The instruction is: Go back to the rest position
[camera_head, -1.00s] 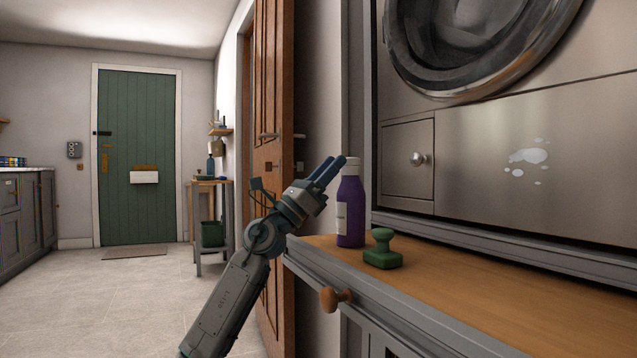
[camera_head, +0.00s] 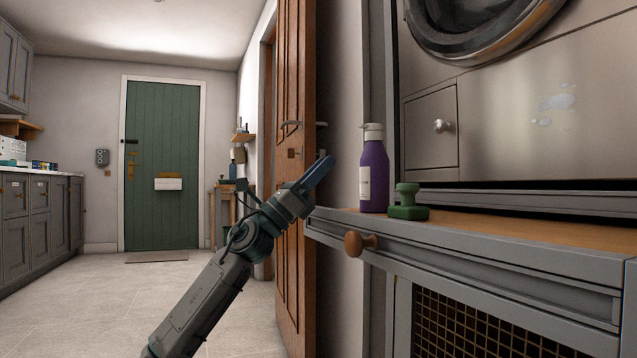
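My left gripper (camera_head: 318,173) has blue fingers and points up and right, left of the bench. It is clear of the bottle, and nothing shows in it. The fingers overlap from this side, so any gap between them is hidden. A purple bottle (camera_head: 374,178) with a pale cap and label stands upright on the wooden bench top (camera_head: 480,223). A green block with a knob handle (camera_head: 408,205) stands just right of the bottle. My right gripper is not in view.
A grey front-loading machine (camera_head: 520,110) with pale spots (camera_head: 556,102) on its panel stands above the bench. The bench front has a wooden knob (camera_head: 357,243) and a mesh panel (camera_head: 455,335). A brown door (camera_head: 296,180) stands behind my arm. Open tiled floor (camera_head: 110,300) lies left.

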